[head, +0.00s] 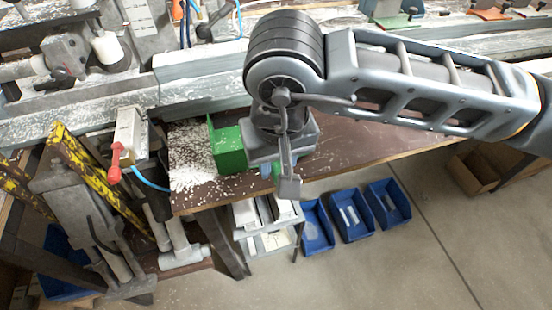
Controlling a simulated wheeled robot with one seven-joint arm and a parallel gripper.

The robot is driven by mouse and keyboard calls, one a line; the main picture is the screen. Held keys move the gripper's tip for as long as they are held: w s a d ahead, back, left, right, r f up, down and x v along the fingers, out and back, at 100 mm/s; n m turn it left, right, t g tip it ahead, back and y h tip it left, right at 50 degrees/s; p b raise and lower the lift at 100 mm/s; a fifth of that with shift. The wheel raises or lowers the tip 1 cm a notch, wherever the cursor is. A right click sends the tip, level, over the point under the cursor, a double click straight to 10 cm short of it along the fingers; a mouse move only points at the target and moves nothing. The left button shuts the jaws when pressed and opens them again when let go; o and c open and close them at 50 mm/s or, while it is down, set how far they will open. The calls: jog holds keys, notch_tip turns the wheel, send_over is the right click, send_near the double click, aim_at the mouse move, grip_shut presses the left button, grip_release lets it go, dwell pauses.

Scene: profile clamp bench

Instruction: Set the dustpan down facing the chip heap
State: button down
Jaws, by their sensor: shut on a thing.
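The green dustpan (230,152) is at the bench's left end in the head view, at or just above the bench top. I cannot tell if it touches the bench. Its left side is beside the heap of pale chips (193,158), which spreads over the brown bench top. My gripper (264,168) is just right of the dustpan and shut on it. My wrist hides most of the fingers and the dustpan's right end, so the grip itself is not clear.
The brown bench top (350,150) is mostly clear to the right. A long grey profile rail (200,85) runs behind. A clamp with a red handle (116,160) stands at the left. Blue bins (352,215) sit below the bench's front edge.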

grip_release()
dwell(0.8)
jog(key=s+d+r, duration=0.1)
jog(key=s, duration=0.4)
jog(key=s+d+r+b, duration=0.1)
jog(key=s+d+r, duration=0.1)
jog(key=s, duration=0.3)
jog(key=shift+s+r+b, duration=0.25)
jog(key=shift+s+b, duration=0.05)
jog(key=shift+s, duration=0.05)
dwell(0.5)
dwell(0.5)
